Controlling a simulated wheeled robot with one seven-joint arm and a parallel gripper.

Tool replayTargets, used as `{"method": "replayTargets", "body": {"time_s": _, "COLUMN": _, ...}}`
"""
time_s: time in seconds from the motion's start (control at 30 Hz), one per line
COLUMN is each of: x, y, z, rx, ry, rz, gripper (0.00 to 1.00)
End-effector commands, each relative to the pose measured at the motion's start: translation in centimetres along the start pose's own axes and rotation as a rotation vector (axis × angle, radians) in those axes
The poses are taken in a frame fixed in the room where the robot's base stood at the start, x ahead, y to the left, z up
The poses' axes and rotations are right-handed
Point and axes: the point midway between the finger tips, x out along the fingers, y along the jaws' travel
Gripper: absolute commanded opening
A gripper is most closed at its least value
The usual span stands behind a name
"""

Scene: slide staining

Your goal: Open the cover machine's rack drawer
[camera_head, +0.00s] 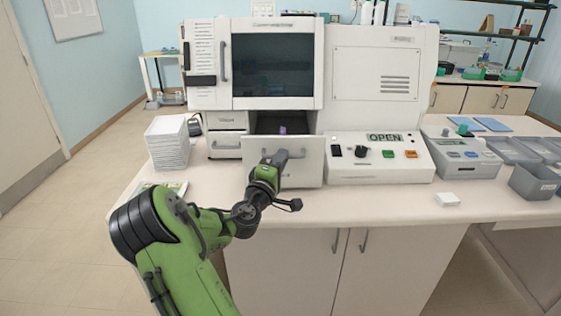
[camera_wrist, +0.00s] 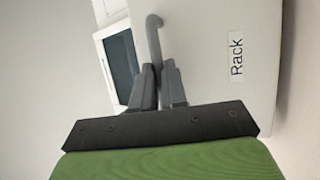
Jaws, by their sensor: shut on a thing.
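The cover machine (camera_head: 372,75) is a large white unit with a dark window and a control panel whose display reads "OPEN". Its rack drawer (camera_head: 303,172) stands pulled out at the front, with a dark gap behind its front panel and a small purple item (camera_head: 283,130) showing inside. In the wrist view the drawer front (camera_wrist: 215,60) carries a "Rack" label and a grey bar handle (camera_wrist: 153,40). My gripper (camera_wrist: 158,75) is shut on this handle, its two fingers on either side. In the head view my gripper (camera_head: 277,160) is at the drawer front, partly hidden by my wrist.
A stack of white trays (camera_head: 168,143) stands left of the machine. A smaller closed drawer (camera_head: 225,145) is beside the rack drawer. The counter (camera_head: 380,205) before the machine is mostly clear.

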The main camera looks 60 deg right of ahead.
Motion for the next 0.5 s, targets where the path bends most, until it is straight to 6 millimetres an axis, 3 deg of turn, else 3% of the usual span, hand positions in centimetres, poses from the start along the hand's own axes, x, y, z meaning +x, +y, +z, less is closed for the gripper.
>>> {"method": "replayTargets", "body": {"time_s": 0.27, "x": 0.0, "y": -0.02, "z": 0.0, "rx": 0.0, "ry": 0.0, "rz": -0.001, "gripper": 0.0}}
{"method": "replayTargets", "body": {"time_s": 0.3, "x": 0.0, "y": -0.02, "z": 0.0, "rx": 0.0, "ry": 0.0, "rz": -0.001, "gripper": 0.14}}
{"method": "replayTargets", "body": {"time_s": 0.43, "x": 0.0, "y": -0.01, "z": 0.0, "rx": 0.0, "ry": 0.0, "rz": 0.0, "gripper": 0.34}}
{"method": "replayTargets", "body": {"time_s": 0.5, "x": 0.0, "y": 0.0, "z": 0.0, "rx": 0.0, "ry": 0.0, "rz": 0.0, "gripper": 0.37}}
